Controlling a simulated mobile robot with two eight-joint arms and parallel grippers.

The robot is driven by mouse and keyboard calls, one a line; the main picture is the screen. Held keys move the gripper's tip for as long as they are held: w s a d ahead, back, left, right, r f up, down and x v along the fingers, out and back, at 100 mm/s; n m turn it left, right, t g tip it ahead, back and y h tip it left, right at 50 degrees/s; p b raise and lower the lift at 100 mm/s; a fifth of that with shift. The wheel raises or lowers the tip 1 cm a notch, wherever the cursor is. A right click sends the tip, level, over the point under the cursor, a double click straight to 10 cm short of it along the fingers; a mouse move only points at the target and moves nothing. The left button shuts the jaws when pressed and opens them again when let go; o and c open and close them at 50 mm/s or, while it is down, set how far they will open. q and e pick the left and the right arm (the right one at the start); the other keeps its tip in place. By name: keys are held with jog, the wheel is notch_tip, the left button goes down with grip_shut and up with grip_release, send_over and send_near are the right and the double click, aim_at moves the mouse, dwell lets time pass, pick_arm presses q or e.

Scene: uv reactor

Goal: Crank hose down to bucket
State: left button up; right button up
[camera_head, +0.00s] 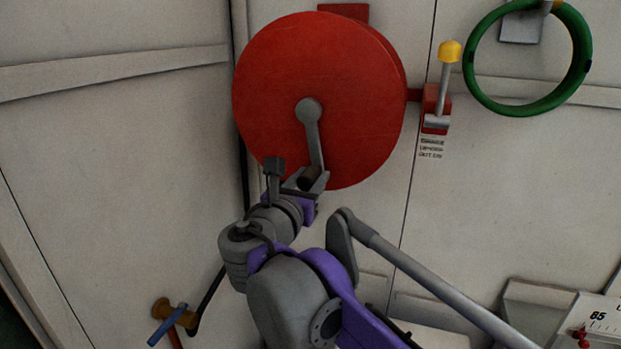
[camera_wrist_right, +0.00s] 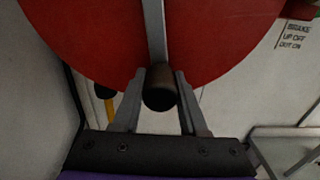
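A large red hose reel (camera_head: 270,80) is on the pale wall, with a grey crank arm (camera_head: 312,135) pointing down from its hub. The crank ends in a dark handle (camera_head: 311,178), seen end-on in the right wrist view (camera_wrist_right: 160,92). My right gripper (camera_head: 306,182) has its fingers on both sides of this handle, apparently touching it, also in the right wrist view (camera_wrist_right: 161,100). A black hose (camera_head: 242,150) runs down left of the reel, partly behind my arm. A brass fitting with a blue lever (camera_head: 167,326) shows at lower left. No bucket and no left gripper show.
Right of the reel is a red brake lever with a yellow knob (camera_head: 450,52), above a small printed label (camera_head: 431,148). A white gauge panel (camera_head: 602,318) is at the lower right edge.

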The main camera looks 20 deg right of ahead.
grip_shut()
dwell(1.0)
